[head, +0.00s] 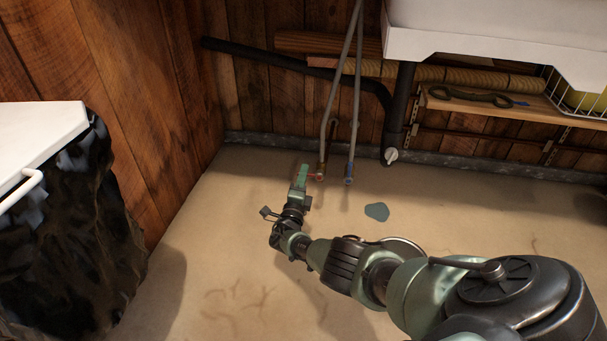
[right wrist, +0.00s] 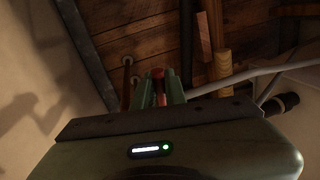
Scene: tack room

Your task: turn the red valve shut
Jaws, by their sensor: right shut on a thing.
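The red valve (head: 319,177) sits at the low end of a grey pipe, close to the floor by the back wall. In the right wrist view its red handle (right wrist: 157,75) shows between the two green fingers. My right gripper (head: 304,176) reaches it from the left and is shut on it; the fingers also show in the right wrist view (right wrist: 160,90). Part of the valve is hidden by the fingers. A blue valve (head: 348,180) ends the second pipe, a little to the right and apart from my gripper. My left gripper is not in view.
A puddle (head: 377,211) lies on the floor right of the valves. A black drain pipe (head: 400,110) stands behind, below a white sink (head: 490,30). A shelf (head: 540,110) is at the right. A white-topped unit with dark cloth (head: 70,230) stands at the left. The floor between is clear.

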